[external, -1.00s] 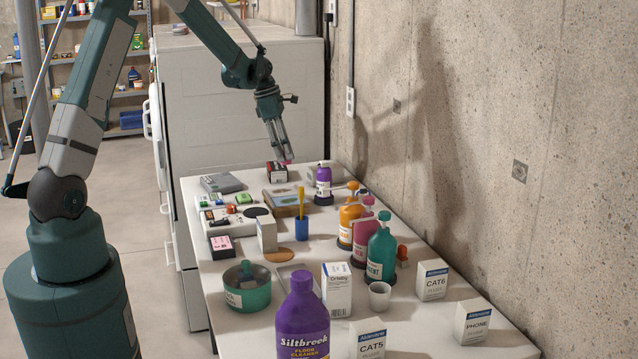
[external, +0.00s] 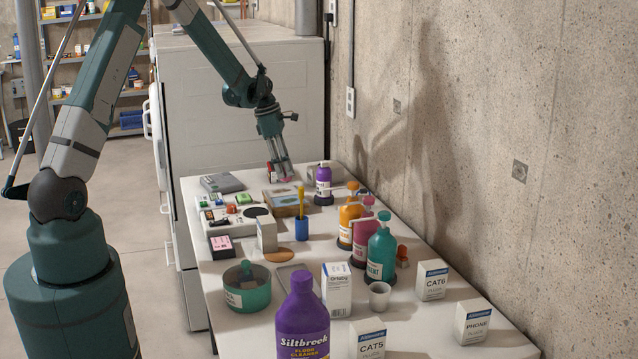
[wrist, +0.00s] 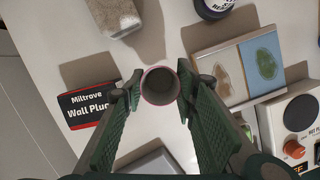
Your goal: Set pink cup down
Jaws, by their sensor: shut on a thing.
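The pink cup (wrist: 160,86) is between my fingertips in the wrist view. I look into its dark grey inside, ringed by a thin pink rim. In the external view only a small pink part of the cup (external: 285,180) shows at my fingertips. My gripper (external: 279,172) points down at the far end of the white table (external: 330,258) and is shut on the cup. The cup is at or just above the tabletop; I cannot tell whether it touches.
A black and red Wall Plug box (wrist: 90,106) stands close left of my gripper in the wrist view. A board with two pictures (wrist: 243,67) and a white device (wrist: 290,125) lie to the right. A purple bottle (external: 323,181) stands nearby. Bare tabletop shows around the cup.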

